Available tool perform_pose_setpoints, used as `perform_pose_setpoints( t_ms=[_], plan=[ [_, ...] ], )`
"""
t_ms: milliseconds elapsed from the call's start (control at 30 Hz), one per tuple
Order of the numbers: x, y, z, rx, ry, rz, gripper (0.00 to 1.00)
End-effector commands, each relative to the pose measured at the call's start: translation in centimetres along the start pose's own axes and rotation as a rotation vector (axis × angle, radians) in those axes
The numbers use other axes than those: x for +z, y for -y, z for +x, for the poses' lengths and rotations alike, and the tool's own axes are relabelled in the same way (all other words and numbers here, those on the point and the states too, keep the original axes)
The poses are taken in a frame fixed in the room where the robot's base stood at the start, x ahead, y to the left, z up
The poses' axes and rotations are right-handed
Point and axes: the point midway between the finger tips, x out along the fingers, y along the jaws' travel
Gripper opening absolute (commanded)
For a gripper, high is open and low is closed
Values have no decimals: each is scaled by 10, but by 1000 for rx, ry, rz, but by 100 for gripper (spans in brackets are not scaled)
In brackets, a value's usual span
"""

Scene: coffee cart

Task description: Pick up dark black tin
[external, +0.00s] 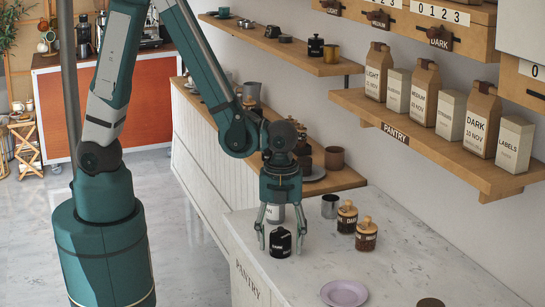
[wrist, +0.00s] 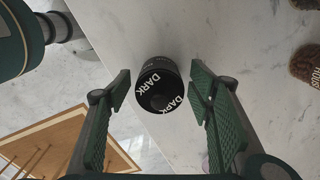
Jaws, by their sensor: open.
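The dark black tin (external: 280,243) stands upright on the pale marble counter in the external view. It has a black lid with a knob and white lettering. In the wrist view the tin (wrist: 159,88) reads "DARK" and lies between my two finger pads, nearer their tips. My gripper (external: 281,240) points down over the tin with one finger on each side. In the wrist view my gripper (wrist: 159,88) is open, with a visible gap between each pad and the tin.
Two jars with wooden lids, one (external: 347,217) and another (external: 366,234), stand right of the tin. A metal cup (external: 330,206) is behind them, and a pale can (external: 275,213) is behind my gripper. A lilac plate (external: 344,293) lies in front. The counter edge is left of the tin.

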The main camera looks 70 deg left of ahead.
Motion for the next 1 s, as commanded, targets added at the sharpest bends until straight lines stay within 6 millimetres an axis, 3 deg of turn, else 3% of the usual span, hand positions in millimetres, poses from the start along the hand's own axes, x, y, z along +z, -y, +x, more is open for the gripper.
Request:
perform_pose_setpoints(
  t_ms=[600, 867, 1000],
  plan=[
    [0, 0, 2, 0, 0, 0, 52],
    [0, 0, 2, 0, 0, 0, 21],
    [0, 0, 2, 0, 0, 0, 21]
  ],
)
